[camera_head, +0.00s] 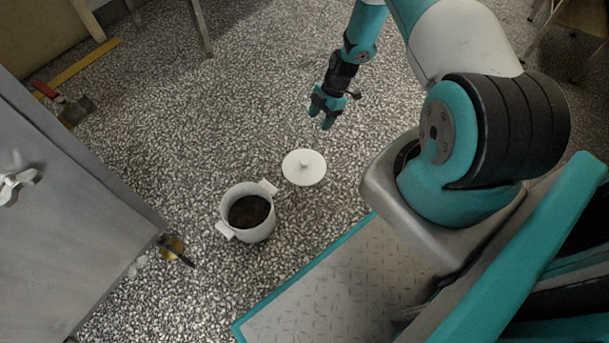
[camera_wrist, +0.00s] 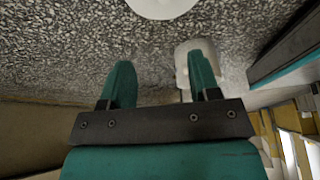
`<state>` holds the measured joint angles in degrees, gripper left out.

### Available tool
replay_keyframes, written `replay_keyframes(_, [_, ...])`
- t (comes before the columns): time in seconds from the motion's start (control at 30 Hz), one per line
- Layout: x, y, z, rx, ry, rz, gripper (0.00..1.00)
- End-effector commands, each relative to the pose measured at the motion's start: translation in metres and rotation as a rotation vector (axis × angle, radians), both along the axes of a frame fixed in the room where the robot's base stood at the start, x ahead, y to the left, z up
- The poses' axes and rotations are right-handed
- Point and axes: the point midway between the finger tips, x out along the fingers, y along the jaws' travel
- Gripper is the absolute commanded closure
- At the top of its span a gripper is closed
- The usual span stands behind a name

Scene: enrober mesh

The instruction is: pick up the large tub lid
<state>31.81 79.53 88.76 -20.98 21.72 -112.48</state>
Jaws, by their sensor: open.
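The large tub lid (camera_head: 304,167) is a white disc with a small raised knob, lying on the speckled floor. It also shows, cut off, at the top edge of the wrist view (camera_wrist: 162,7). Beside it to the lower left stands a white tub (camera_head: 228,204) with two side handles and dark contents; lid and tub are apart. My gripper (camera_head: 321,113) is above and beyond the lid in the head view, open and empty. Its two fingers (camera_wrist: 160,80) are spread apart in the wrist view.
A grey cabinet (camera_head: 70,215) stands at the left. A red-handled tool (camera_head: 62,103) lies near the upper left, and a small brass-coloured item with a dark handle (camera_head: 173,246) is by the cabinet's corner.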

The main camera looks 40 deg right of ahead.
Motion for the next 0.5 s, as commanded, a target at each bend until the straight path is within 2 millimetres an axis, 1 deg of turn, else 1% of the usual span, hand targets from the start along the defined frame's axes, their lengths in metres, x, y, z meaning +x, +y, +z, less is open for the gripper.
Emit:
replay_keyframes(0.03, [-0.002, -0.001, -0.013, 0.001, -0.003, 0.005, 0.44])
replay_keyframes(0.17, [-0.004, 0.006, -0.035, 0.002, -0.005, 0.013, 0.44])
replay_keyframes(0.4, [-0.003, 0.027, -0.087, 0.002, -0.004, 0.014, 0.44])
replay_keyframes(0.5, [-0.002, 0.035, -0.105, 0.002, -0.005, 0.013, 0.44])
